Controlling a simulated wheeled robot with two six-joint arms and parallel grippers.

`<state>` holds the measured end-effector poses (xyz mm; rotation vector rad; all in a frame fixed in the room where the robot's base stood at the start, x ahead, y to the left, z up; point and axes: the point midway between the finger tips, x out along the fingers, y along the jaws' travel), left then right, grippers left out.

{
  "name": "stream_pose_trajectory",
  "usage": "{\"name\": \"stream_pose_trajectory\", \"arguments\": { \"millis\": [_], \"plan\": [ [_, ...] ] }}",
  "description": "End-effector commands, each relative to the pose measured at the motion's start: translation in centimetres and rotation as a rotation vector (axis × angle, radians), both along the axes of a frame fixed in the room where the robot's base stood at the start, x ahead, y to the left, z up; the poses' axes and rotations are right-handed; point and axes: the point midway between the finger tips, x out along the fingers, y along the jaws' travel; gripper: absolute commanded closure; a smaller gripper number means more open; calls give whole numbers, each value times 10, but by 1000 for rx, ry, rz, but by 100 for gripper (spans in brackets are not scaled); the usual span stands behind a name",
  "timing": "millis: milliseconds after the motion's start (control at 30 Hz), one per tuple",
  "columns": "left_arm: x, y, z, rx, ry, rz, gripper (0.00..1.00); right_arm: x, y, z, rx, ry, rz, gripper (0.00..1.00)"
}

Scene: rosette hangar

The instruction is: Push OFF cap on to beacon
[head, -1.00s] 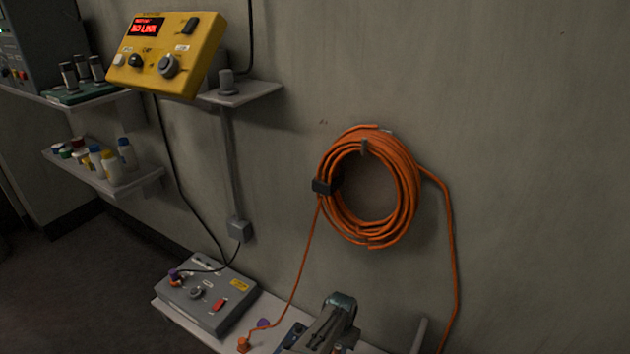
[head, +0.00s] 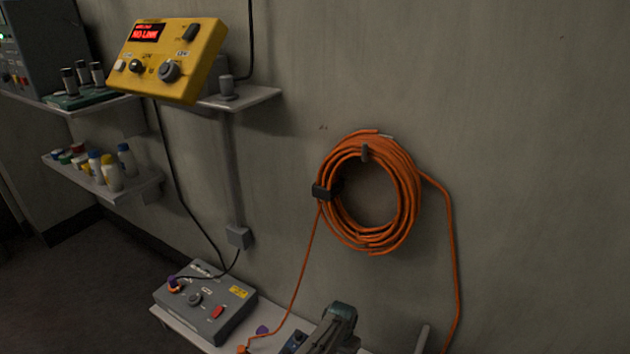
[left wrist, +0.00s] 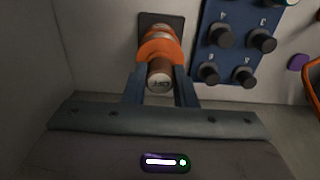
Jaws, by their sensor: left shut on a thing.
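In the left wrist view my left gripper (left wrist: 160,72) is shut on a cylindrical cap (left wrist: 159,83), taken as the OFF cap. The dark lettering on its end face is upside down and hard to read. Just beyond it is an orange collar and an orange-and-white body, seemingly the beacon (left wrist: 160,33), on a dark square plate. The cap looks in line with the beacon; the fingers and collar hide whether it is fully seated. In the head view my left arm is at the bottom, and its fingertips and the cap are hidden. My right gripper is not in view.
A blue panel with black numbered knobs (left wrist: 225,38) stands close beside the beacon. A purple cap (left wrist: 298,62) and orange cable (left wrist: 313,80) lie past it. A grey control box (head: 205,300) shares the shelf. A yellow unit (head: 165,58) reads "NO LINK". An orange coil (head: 325,215) hangs above.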

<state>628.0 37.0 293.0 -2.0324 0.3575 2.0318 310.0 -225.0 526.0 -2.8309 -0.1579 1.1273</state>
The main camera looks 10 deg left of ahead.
Motion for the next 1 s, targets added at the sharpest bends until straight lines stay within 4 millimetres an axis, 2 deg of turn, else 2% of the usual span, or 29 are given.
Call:
{"name": "stream_pose_trajectory", "arguments": {
  "millis": [367, 400, 500, 833, 1000],
  "plan": [
    [0, 0, -1, 0, -1, 0, 100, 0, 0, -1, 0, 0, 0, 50],
    [0, 0, -1, 0, 0, 0, 69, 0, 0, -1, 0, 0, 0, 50],
    [0, 0, -1, 0, 0, 0, 50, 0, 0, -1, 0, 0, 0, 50],
    [0, 0, -1, 0, 0, 0, 50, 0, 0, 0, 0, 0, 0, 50],
    [0, 0, 8, 0, 0, 0, 50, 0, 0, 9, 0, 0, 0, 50]
  ]
}}
